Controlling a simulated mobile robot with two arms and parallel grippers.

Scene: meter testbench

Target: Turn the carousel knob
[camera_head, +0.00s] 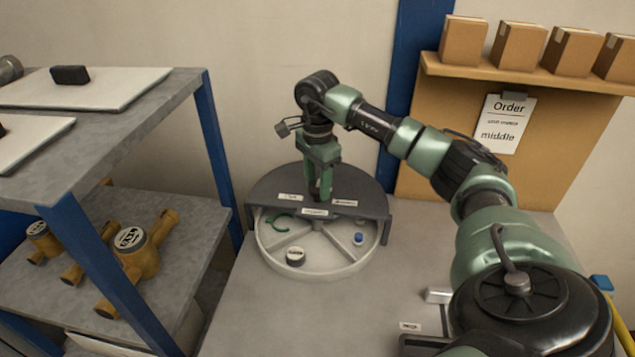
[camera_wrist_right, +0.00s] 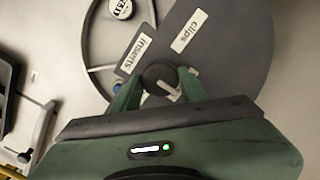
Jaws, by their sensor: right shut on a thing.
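The carousel is a round pale tray (camera_head: 325,268) with divided compartments, partly under a dark grey cover (camera_head: 275,187), on the bench. Its dark round knob (camera_wrist_right: 160,74) stands at the middle of the cover. My right gripper (camera_head: 318,195) reaches down over the cover from the right. In the right wrist view its two green fingers (camera_wrist_right: 158,90) are on either side of the knob, shut on it. In the head view the fingers mostly hide the knob. My left gripper is not in view.
The open compartments show a green ring (camera_head: 283,223), a dark round part with a pale face (camera_head: 295,256) and a blue piece (camera_head: 358,238). A shelf with brass meters (camera_head: 140,255) stands left. Boxes (camera_head: 519,45) and an order sheet reading "middle" (camera_head: 505,122) are at back right.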

